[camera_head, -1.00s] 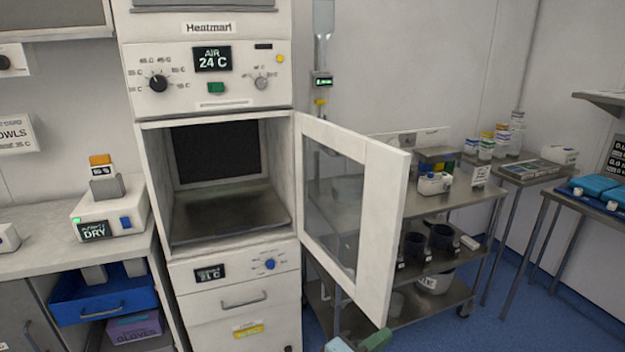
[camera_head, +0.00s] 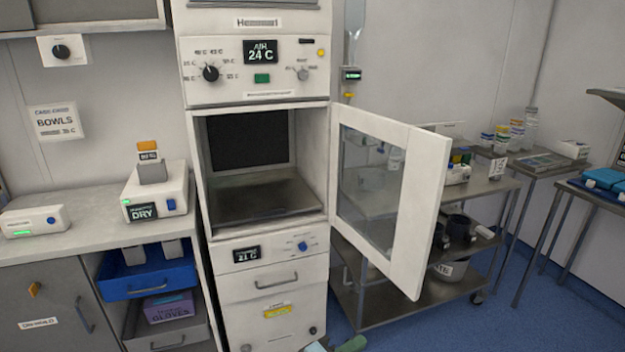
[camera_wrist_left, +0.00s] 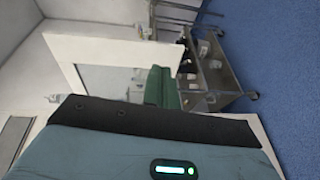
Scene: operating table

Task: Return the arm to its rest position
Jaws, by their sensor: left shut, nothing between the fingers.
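My left gripper (camera_head: 350,344) barely shows at the bottom edge of the head view, with green fingers and a pale blue-grey body. In the left wrist view its green fingers (camera_wrist_left: 158,88) are together, with nothing between them. It is low, in front of the white warming cabinet (camera_head: 255,220), below the open cabinet door (camera_head: 425,210). In the left wrist view the door's white frame (camera_wrist_left: 110,48) is beyond the fingers. No contact with it can be made out. Most of my left arm is hidden below the picture. My right gripper is not in view.
The cabinet chamber (camera_head: 265,195) looks empty. Its glazed door stands open to the right, ahead of a steel cart (camera_head: 400,312). A counter (camera_head: 75,235) with a dryer unit (camera_head: 155,193) is left; a blue drawer (camera_head: 150,280) is open beneath it. Blue floor (camera_head: 500,325) is clear at lower right.

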